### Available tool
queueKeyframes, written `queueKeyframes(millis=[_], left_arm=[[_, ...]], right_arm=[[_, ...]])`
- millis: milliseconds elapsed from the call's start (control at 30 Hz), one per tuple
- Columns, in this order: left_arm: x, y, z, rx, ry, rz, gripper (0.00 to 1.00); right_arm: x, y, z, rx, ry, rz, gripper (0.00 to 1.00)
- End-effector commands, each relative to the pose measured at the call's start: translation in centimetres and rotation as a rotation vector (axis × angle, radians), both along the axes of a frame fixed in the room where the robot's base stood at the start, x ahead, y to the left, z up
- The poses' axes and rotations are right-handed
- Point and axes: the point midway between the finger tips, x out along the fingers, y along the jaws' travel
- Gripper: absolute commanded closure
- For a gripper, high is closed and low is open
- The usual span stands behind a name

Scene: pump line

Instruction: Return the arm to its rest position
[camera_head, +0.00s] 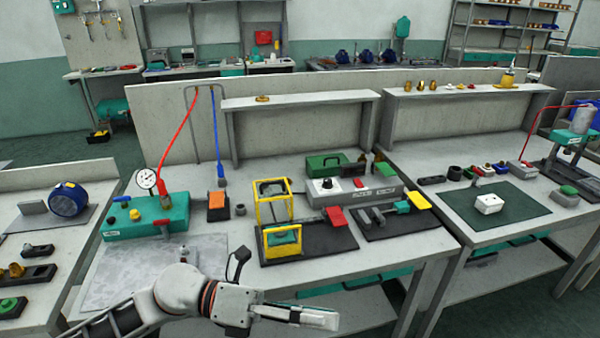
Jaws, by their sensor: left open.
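My left arm (180,290) comes in from the lower left. Its white forearm and wrist lie low in front of the middle workbench. My left gripper (322,318) points right at the bottom of the view, its fingers side-on and apart from anything on the bench. It is open, and nothing shows between its fingers. My right arm and gripper are not in view.
The middle bench (360,262) carries a green pump test unit (145,222), a yellow-framed fixture (273,205), and a grey control box (350,192). A grey mat (125,272) lies behind my arm. The right bench holds a green mat (490,222).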

Motion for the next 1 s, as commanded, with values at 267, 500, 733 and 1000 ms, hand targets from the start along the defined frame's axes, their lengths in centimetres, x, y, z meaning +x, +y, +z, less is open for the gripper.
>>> queueKeyframes(millis=[267,500,733,1000], left_arm=[[6.1,1.7,1.5,-0.413,0.603,0.404,0.28],[10.3,9.7,-7.5,-0.673,1.183,0.806,0.28],[6.9,17.8,-20.7,-0.833,1.682,1.169,0.28],[-1.0,22.8,-30.6,-0.919,2.039,1.442,0.28]], right_arm=[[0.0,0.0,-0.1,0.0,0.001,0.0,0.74],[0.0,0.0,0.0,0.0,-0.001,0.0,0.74],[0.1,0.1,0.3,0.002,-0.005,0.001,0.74],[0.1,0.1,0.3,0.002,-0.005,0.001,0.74]])
